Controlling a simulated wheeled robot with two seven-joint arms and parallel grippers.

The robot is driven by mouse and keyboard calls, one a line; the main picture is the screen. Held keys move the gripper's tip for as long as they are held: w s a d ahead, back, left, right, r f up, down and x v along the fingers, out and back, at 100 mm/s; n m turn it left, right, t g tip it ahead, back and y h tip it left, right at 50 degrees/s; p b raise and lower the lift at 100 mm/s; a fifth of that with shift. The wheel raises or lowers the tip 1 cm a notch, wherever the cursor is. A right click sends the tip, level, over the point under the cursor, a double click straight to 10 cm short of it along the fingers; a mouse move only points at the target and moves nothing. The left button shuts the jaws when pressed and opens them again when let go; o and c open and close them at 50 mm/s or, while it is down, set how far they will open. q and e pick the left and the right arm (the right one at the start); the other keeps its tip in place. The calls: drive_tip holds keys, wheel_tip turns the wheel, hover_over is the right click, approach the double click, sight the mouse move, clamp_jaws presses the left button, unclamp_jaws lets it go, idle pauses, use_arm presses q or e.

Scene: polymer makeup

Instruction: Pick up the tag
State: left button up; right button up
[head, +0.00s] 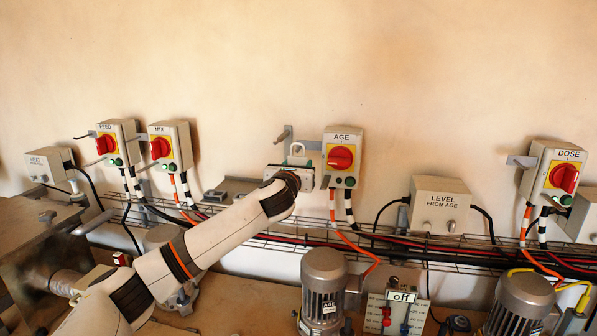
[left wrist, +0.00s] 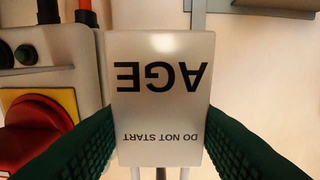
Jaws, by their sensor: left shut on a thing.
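The tag (left wrist: 160,85) is a pale plate reading "AGE" and "DO NOT START", upside down in the left wrist view. It lies between the green fingers of my left gripper (left wrist: 160,140), which is shut on it. In the head view my left gripper (head: 296,162) is at the wall just left of the AGE switch box (head: 343,141). A white loop (head: 297,148) shows above the gripper there; the tag's face is hidden in that view. My right gripper is out of view.
A wall peg (head: 283,134) sticks out just above my left gripper. The AGE box's red knob (left wrist: 38,130) is close beside the left finger. FEED (head: 115,142), MIX (head: 170,146) and DOSE (head: 555,172) boxes line the wall. A cable tray and motors (head: 324,285) stand below.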

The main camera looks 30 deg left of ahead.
use_arm(q)
drive_tip(key=b+v, duration=0.4)
drive_tip(key=v, duration=1.2)
drive_tip(key=shift+s+b, duration=0.35)
drive_tip(key=shift+d, duration=0.1)
